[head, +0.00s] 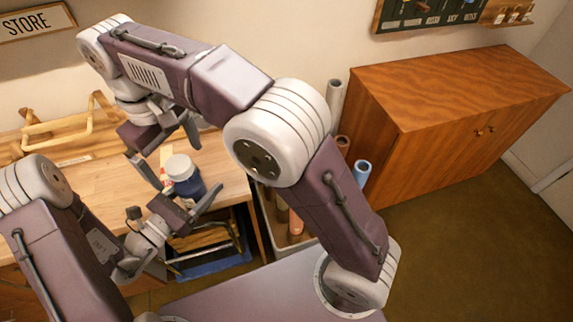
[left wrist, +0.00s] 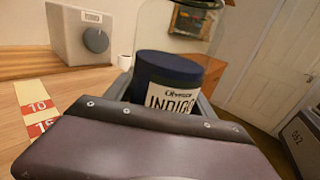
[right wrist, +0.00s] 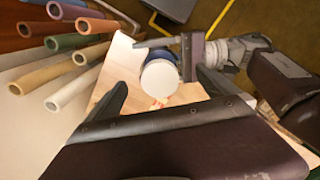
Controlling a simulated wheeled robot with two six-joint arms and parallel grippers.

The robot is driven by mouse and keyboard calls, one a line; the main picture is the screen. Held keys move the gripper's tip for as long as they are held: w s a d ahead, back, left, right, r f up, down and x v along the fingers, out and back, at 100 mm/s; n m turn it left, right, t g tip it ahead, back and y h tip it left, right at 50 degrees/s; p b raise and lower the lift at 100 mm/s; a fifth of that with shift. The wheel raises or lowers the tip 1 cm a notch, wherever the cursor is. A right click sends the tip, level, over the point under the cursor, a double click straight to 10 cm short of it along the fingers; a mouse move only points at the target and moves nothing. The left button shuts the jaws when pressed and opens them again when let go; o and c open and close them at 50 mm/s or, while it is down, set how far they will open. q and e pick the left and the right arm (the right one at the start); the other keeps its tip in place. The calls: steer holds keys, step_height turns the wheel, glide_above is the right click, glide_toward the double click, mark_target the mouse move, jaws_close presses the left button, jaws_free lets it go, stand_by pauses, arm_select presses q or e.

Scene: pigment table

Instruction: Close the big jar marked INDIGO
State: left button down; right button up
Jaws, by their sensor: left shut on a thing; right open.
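The big jar (head: 186,186) stands near the right front edge of the wooden table, with a pale round top (head: 179,166) and blue body. In the left wrist view the jar (left wrist: 165,72) shows dark blue contents, clear glass above and an INDIGO label; its top is cut off. My left gripper (head: 190,197) is shut on the jar from the front. My right gripper (head: 168,150) is open above and beyond the jar. In the right wrist view the white top (right wrist: 160,78) lies between its open fingers, apart from them. I cannot tell how the top is seated.
A wooden rack (head: 65,128) stands on the table to the left. A grey box with a knob (left wrist: 85,38) and a red-and-cream numbered strip (left wrist: 38,108) show in the left wrist view. Rolled tubes (head: 361,171) stand in a bin at the table's right. A wooden cabinet (head: 450,90) is farther right.

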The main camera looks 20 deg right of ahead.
steer(key=shift+r+n, duration=0.2)
steer(key=shift+n, duration=0.7)
step_height(320, 180, up, 7)
steer(key=shift+w+f, duration=0.15)
steer(key=shift+f, duration=0.05)
steer(key=w+d+f+m, duration=0.2)
steer(key=w+d+m, duration=0.1)
steer(key=d, duration=0.6)
steer(key=s+d+f+m, duration=0.2)
steer(key=d+f, duration=0.5)
steer(key=f, duration=0.3)
steer(key=s+d+f+m, duration=0.1)
steer(key=d+f+m, duration=0.2)
steer(key=d+f, duration=0.5)
steer(key=shift+s+d+f, duration=0.2)
steer(key=shift+s+f, duration=0.15)
steer(key=shift+f, duration=0.5)
steer(key=shift+w+m, duration=0.1)
steer(key=shift+m, duration=0.2)
